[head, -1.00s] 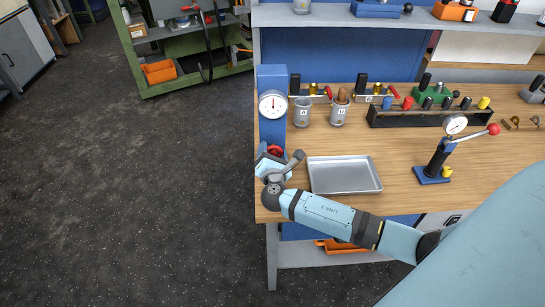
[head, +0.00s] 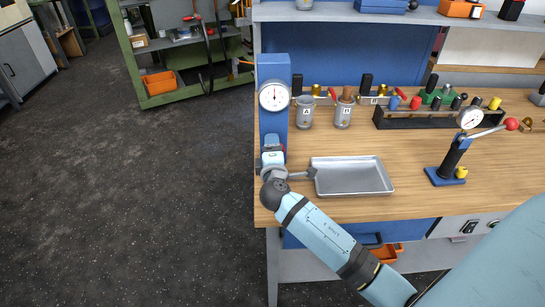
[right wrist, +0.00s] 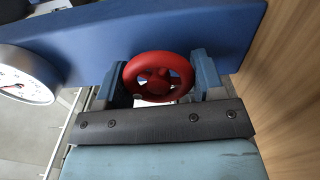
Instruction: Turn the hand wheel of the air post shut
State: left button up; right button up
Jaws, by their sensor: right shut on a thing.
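The air post (head: 275,122) is a blue upright at the left end of the bench, with a round white gauge (head: 273,97) near its top. In the right wrist view, the red hand wheel (right wrist: 135,70) faces the camera in front of the blue post (right wrist: 90,42). My right gripper (right wrist: 160,80) has one blue-grey finger on each side of the wheel's rim and is shut on it. In the head view the right gripper (head: 272,155) is at the post's lower front and hides the wheel. My left gripper is not in view.
An empty metal tray (head: 350,188) lies on the bench just right of my right wrist. Cups (head: 304,112) and a black tool rack (head: 425,118) stand behind. Left of the bench is open floor (head: 130,200).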

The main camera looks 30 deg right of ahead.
jog(key=m+b, duration=0.4)
jog(key=m, duration=0.1)
jog(key=shift+m, duration=0.4)
dwell(0.3)
jog(key=o, duration=0.9)
jog(key=shift+r, duration=0.1)
